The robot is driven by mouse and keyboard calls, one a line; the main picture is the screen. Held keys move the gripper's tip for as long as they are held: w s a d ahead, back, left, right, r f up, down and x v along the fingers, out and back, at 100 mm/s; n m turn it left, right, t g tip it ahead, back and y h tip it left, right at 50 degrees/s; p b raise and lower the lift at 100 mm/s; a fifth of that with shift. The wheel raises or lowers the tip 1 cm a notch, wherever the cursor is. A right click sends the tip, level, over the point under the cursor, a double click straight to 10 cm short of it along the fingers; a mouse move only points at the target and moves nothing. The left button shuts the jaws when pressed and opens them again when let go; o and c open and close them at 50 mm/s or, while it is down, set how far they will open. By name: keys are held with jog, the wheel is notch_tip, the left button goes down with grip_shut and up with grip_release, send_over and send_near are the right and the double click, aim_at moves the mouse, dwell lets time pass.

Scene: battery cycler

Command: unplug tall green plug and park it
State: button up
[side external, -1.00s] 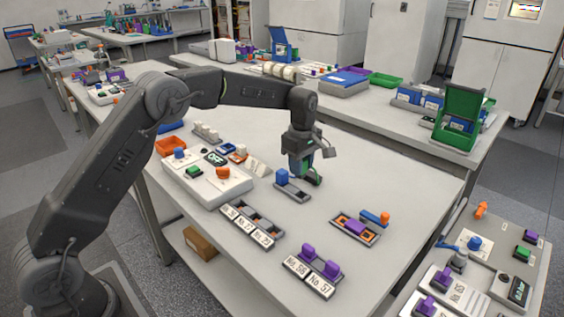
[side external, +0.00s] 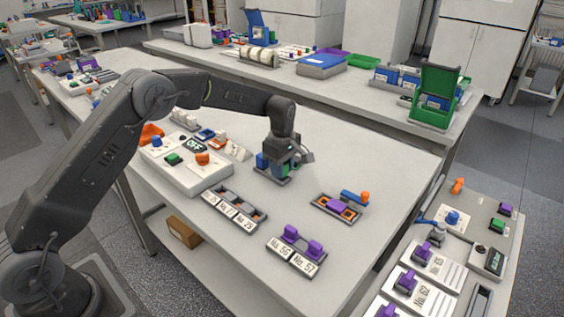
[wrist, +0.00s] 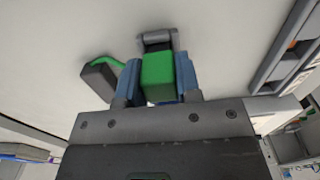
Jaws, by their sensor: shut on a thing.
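The tall green plug (wrist: 158,75) sits between the blue-padded fingers of my gripper (side external: 284,160), which is shut on it. In the wrist view a green cable runs from beside the plug to a dark block (wrist: 98,82) at left. A grey bracket (wrist: 157,40) shows just beyond the plug. Whether the green plug touches the holder cannot be told.
A white unit (side external: 185,176) with green and orange plugs stands left. Bare table (side external: 365,165) is free to the right.

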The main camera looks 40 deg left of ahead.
jog(key=shift+f, duration=0.35)
dwell(0.5)
jog(key=o, duration=1)
notch_tip(320, 180, up, 13)
jog(key=s+d+r+m+t, duration=0.1)
jog(key=s+r+m, duration=0.3)
jog(key=s+r, duration=0.45)
jog(key=s+d+r+m+t, duration=0.1)
jog(key=s+r+m+t, duration=0.2)
jog(key=s+m, duration=1.1)
jog(key=shift+t, duration=0.8)
jog(key=s+f, duration=0.1)
jog(key=s, duration=0.3)
jog(key=s+f, duration=0.2)
jog(key=s, duration=0.3)
jog(key=s+f, duration=0.1)
jog(key=s, duration=0.3)
jog(key=shift+s+d+f, duration=0.25)
jog(key=shift+s+d, duration=0.05)
